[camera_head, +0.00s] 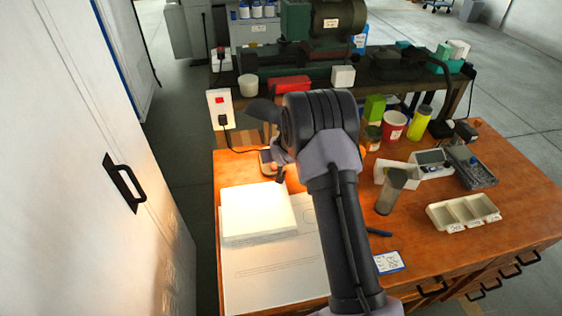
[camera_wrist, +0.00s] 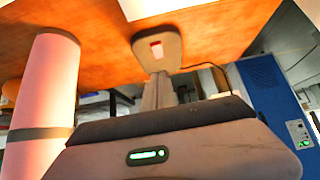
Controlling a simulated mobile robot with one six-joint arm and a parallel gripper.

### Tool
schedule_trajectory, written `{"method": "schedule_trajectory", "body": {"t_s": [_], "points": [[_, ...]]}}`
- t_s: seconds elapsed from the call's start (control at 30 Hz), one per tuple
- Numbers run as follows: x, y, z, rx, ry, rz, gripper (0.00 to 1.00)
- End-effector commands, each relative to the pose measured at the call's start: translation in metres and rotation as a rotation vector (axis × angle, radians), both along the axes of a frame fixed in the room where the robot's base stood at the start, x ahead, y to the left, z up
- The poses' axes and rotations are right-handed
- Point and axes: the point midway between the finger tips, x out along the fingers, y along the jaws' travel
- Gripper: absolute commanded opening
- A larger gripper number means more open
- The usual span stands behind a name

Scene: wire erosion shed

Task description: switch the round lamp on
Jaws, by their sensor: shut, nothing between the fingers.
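A rounded beige base (camera_wrist: 157,46) with a red switch on top lies on the orange-brown bench in the wrist view. It seems to be the foot of the lamp; it also shows partly hidden behind my arm in the head view (camera_head: 266,162). A dark grey shape (camera_head: 263,112) left of my arm may be the lamp's shade, but I cannot tell. My gripper (camera_wrist: 158,77) is shut and empty, its tips at the near edge of the base; contact is unclear. The lamp's light source is not visible.
A brightly lit white stack (camera_head: 256,212) lies on the bench, left of my arm. A cable runs to a white socket box (camera_head: 219,108) with a red switch. A dark cup (camera_head: 391,190) and a cream divided tray (camera_head: 464,212) stand right. A white cabinet (camera_head: 110,170) bounds the left.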

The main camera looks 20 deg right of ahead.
Motion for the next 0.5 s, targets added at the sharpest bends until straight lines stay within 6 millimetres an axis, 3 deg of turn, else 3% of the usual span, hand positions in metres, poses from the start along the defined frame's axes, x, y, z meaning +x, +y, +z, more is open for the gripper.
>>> {"method": "schedule_trajectory", "body": {"t_s": [0.03, 0.3, 0.5], "points": [[-0.010, 0.002, 0.012, 0.000, 0.001, 0.001, 0.00], [-0.059, 0.012, 0.046, 0.000, 0.001, 0.000, 0.00], [-0.077, 0.015, 0.058, 0.000, 0.001, 0.001, 0.00]]}}
